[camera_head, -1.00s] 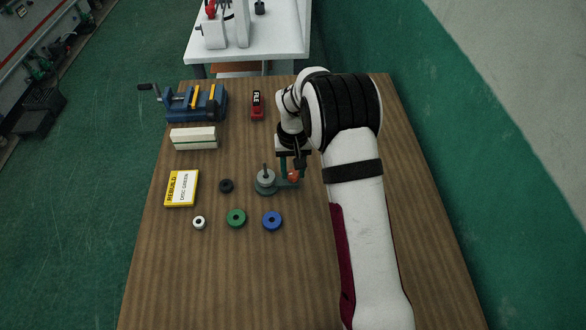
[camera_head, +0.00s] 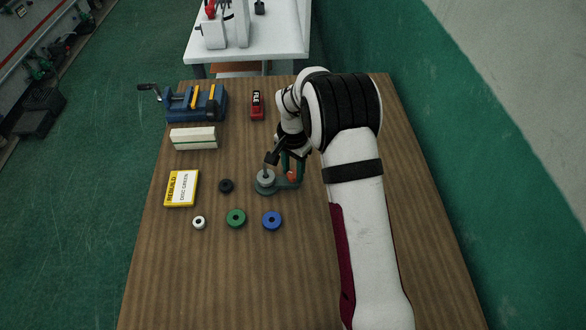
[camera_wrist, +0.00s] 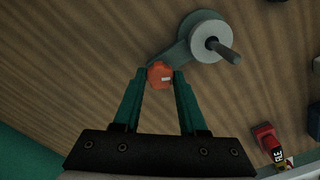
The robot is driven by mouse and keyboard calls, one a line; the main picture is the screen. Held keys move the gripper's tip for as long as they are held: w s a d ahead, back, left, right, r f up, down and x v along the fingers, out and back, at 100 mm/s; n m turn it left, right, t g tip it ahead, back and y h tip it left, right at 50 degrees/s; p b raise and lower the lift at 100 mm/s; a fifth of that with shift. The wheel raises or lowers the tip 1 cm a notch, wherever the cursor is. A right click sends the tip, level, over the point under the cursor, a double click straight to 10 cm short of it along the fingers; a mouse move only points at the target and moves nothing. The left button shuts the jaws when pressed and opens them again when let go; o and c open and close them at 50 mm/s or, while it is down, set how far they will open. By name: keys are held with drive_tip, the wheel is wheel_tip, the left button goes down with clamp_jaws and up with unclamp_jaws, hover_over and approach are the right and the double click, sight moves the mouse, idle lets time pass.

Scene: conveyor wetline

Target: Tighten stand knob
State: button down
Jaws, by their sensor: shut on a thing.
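The stand (camera_head: 284,184) is a small green-grey base on the wooden table, with a grey disc and an upright spindle (camera_head: 265,173) at its left end. Its orange knob (camera_head: 293,176) sits at the right end, and it also shows in the wrist view (camera_wrist: 160,75). My gripper (camera_head: 291,170) is at the stand's right end. In the wrist view its two green fingers (camera_wrist: 159,86) are on either side of the orange knob and shut on it. The grey disc (camera_wrist: 210,42) and spindle lie just beyond the knob there.
Loose rings lie left and front: black (camera_head: 226,186), white (camera_head: 199,223), green (camera_head: 236,218) and blue (camera_head: 272,220). A yellow "REBUILD DISC GREEN" card (camera_head: 181,188), a pale block (camera_head: 194,138), a blue vise (camera_head: 196,102) and a red file holder (camera_head: 256,106) lie farther out. The front table is clear.

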sight(293, 173)
drive_tip(key=shift+m, duration=0.3)
drive_tip(key=shift+c, duration=2.3)
unclamp_jaws()
wheel_tip(293, 173, up, 16)
